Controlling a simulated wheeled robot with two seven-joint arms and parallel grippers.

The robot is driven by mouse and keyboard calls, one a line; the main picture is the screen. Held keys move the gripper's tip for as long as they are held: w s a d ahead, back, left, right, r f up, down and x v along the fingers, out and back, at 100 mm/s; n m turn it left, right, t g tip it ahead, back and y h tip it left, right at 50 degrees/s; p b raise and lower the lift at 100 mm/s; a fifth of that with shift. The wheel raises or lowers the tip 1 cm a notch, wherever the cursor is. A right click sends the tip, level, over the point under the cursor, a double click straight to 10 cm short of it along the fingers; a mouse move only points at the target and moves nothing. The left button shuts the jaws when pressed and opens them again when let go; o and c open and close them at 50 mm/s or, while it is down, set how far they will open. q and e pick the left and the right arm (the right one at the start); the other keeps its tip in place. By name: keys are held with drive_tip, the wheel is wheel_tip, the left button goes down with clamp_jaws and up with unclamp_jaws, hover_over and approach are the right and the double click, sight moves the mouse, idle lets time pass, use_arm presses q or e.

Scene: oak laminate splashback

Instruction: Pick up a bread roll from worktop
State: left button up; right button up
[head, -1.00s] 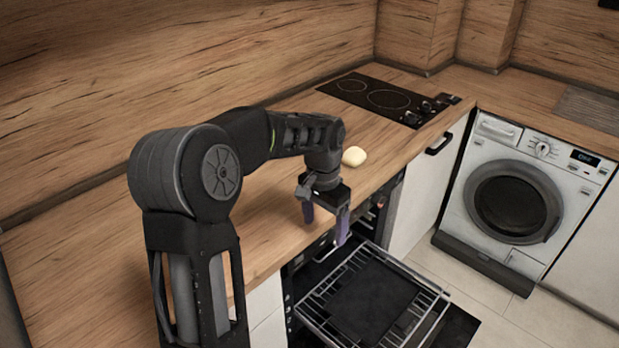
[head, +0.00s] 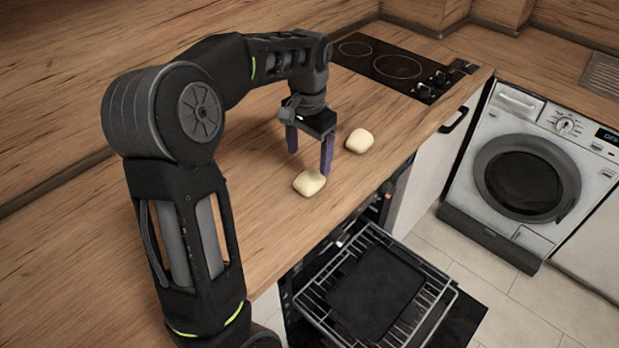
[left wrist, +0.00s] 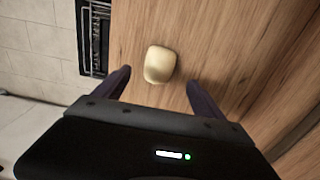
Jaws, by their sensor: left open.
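Two pale bread rolls lie on the wooden worktop (head: 235,190). The nearer roll (head: 309,183) is close to the worktop's front edge, and the farther roll (head: 359,141) lies toward the hob. My left gripper (head: 310,161) is open and empty, fingers pointing down, above and just behind the nearer roll in the head view. In the left wrist view, one roll (left wrist: 159,64) shows beyond the gap between the open fingertips (left wrist: 159,80), with nothing gripped. Which of the two it is, I cannot tell for certain. My right gripper is not in view.
An open oven with a pulled-out rack and dark tray (head: 376,292) is below the front edge. A black hob (head: 395,66) is set into the worktop beyond the rolls. A washing machine (head: 530,175) stands at right. The worktop left of the rolls is clear.

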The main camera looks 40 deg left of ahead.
sight(309, 173)
use_arm(q)
drive_tip(key=shift+a+f, duration=0.1)
drive_tip(key=shift+f, duration=1.25)
drive_tip(key=shift+f+p, duration=0.3)
drive_tip(key=shift+p, duration=0.05)
wheel_tip(309, 173, down, 5)
drive_tip(key=shift+w+r+p, duration=0.1)
drive_tip(key=shift+r+p, duration=0.1)
drive_tip(key=shift+p, duration=0.35)
drive_tip(key=shift+c, duration=0.3)
drive_tip(key=c, duration=1.4)
